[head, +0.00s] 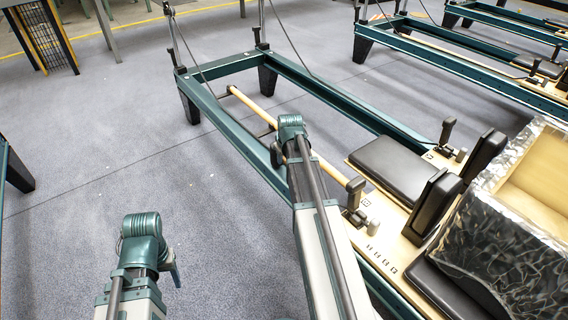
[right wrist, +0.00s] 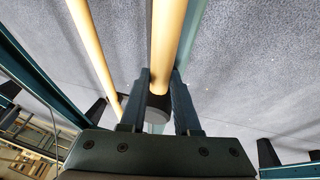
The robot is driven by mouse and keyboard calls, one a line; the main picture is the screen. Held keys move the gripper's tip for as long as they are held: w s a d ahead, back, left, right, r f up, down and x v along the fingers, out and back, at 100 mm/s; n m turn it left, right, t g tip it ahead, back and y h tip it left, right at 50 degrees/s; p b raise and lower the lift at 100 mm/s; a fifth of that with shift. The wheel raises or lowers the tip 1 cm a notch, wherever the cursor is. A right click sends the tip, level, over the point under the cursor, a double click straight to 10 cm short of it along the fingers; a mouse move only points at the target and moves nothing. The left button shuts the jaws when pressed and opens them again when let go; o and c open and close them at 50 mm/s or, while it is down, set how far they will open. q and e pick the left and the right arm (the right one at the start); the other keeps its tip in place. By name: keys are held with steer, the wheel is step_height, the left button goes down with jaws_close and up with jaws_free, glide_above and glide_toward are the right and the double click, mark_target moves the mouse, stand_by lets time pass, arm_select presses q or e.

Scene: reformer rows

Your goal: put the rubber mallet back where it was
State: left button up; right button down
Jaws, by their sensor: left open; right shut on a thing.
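My right gripper (right wrist: 160,75) is shut on a thick pale wooden handle, with a finger on each side. The handle ends between the fingers in a black round part with a grey end face; I take this to be the rubber mallet (right wrist: 166,35). In the head view my right arm reaches over the reformer's left rail and hides its gripper and the mallet. My left gripper (head: 174,265) is at the lower left over bare floor, apart from everything, largely hidden behind its own arm; its fingers do not show clearly.
A teal reformer frame (head: 335,100) with a long wooden bar (head: 252,107) runs below my right arm. A black pad (head: 391,168) and upright black blocks (head: 436,203) are on its right end. A foil-wrapped box (head: 495,245) stands at right. Grey floor (head: 90,130) is clear at left.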

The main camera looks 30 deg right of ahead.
steer(key=shift+f, duration=0.7)
arm_select(q)
steer(key=shift+f, duration=0.55)
arm_select(e)
steer(key=shift+r, duration=0.15)
arm_select(q)
steer(key=shift+f, duration=0.1)
arm_select(e)
steer(key=c, duration=1.1)
jaws_free()
steer(key=shift+f+b, duration=0.2)
steer(key=shift+b, duration=0.1)
steer(key=o, duration=0.5)
steer(key=shift+c, duration=0.2)
steer(key=shift+r, duration=0.15)
arm_select(q)
step_height(320, 180, up, 11)
steer(key=p, duration=1.1)
arm_select(e)
steer(key=v, duration=1.2)
